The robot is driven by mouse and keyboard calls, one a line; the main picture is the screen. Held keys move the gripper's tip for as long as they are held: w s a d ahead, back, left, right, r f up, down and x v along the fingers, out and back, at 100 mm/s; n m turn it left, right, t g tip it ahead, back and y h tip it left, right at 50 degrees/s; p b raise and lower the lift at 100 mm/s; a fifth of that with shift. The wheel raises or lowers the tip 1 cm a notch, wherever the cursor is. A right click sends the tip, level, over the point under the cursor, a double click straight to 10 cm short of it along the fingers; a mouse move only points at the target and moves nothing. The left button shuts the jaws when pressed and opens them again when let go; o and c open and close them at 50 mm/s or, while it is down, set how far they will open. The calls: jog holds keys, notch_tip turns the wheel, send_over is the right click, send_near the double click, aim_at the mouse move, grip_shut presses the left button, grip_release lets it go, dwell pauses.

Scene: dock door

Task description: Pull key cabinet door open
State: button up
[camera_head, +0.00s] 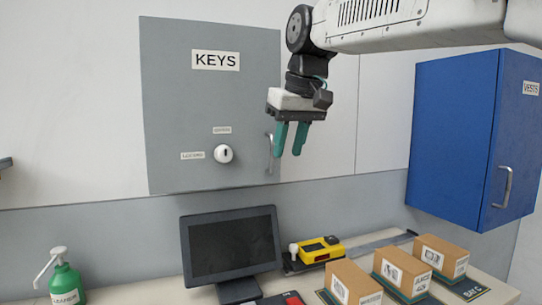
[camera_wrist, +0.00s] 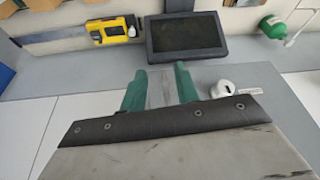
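The grey key cabinet (camera_head: 175,110), labelled KEYS, hangs on the wall in the head view, its door flush and shut. A vertical bar handle (camera_head: 269,153) sits near the door's right edge. A white round knob (camera_head: 223,153) is left of it, its dark mark upright towards the small upper label; it also shows in the wrist view (camera_wrist: 222,88). My gripper (camera_head: 290,152) points down with two teal fingers apart, just right of the handle in the picture. The fingers also show in the wrist view (camera_wrist: 160,84); whether they touch the handle cannot be told.
A blue VESTS cabinet (camera_head: 450,135) hangs at the right. On the counter below stand a dark monitor (camera_head: 232,245), a yellow device (camera_head: 318,249), several cardboard boxes (camera_head: 437,252) and a green pump bottle (camera_head: 65,282).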

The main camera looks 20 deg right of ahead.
aim_at(272, 168)
jog(key=w+r, duration=0.3)
jog(key=w, duration=0.1)
jog(key=x, duration=0.7)
jog(key=shift+w+a, duration=0.25)
jog(key=shift+w, duration=0.1)
grip_shut()
